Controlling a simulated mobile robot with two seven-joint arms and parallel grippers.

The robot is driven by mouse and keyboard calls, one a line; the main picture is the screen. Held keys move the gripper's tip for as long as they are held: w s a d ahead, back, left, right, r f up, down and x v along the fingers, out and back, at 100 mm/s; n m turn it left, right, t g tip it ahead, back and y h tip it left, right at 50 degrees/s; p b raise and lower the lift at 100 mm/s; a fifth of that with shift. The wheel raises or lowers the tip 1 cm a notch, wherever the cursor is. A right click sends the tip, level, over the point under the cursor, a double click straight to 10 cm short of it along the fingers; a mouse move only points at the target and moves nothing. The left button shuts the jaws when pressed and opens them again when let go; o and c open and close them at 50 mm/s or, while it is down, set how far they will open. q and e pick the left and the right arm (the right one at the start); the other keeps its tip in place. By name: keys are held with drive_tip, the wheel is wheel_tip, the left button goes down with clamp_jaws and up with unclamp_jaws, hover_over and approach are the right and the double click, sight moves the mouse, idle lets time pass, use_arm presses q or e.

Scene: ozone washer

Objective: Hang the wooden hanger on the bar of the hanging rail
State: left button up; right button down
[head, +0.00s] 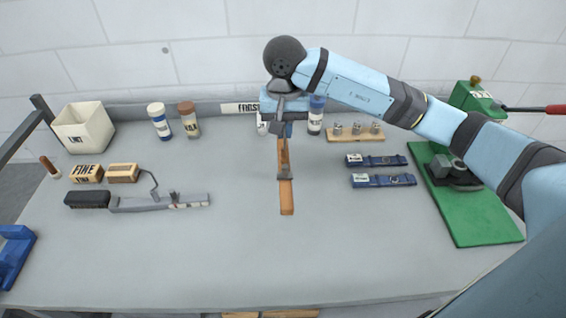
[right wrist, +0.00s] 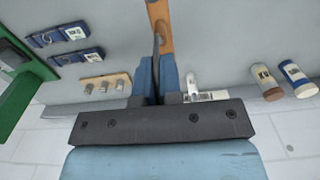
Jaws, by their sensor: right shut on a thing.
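My right gripper (head: 284,130) is shut on the wooden hanger (head: 286,195), over the middle of the grey bench. The hanger is orange-brown and shows as a narrow strip, seen nearly edge-on. It points towards the bench's front edge. In the right wrist view the hanger (right wrist: 160,22) sticks out beyond the blue fingers (right wrist: 157,80), with a thin grey piece between them. A dark metal bar (head: 22,132) slants at the far left edge of the head view; it looks like part of the hanging rail, mostly out of frame.
A blue object (head: 14,252) is at lower left. The front middle is clear.

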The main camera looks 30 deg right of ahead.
sight(283, 162)
wheel_tip(283, 162, down, 8)
drive_tip(key=shift+r+p, duration=0.25)
drive_tip(key=shift+p, duration=0.25)
wheel_tip(283, 162, down, 4)
drive_tip(key=shift+w+r+p, duration=0.1)
drive_tip(key=shift+r+p, duration=0.05)
drive_tip(key=shift+p, duration=0.2)
use_arm(q)
drive_tip(key=shift+w+r, duration=0.2)
drive_tip(key=shift+r, duration=0.4)
drive_tip(key=shift+w+r, duration=0.15)
drive_tip(key=shift+r, duration=0.4)
use_arm(e)
drive_tip(key=shift+f, duration=0.2)
drive_tip(key=c, duration=1.3)
unclamp_jaws()
use_arm(q)
drive_tip(key=shift+f, duration=0.25)
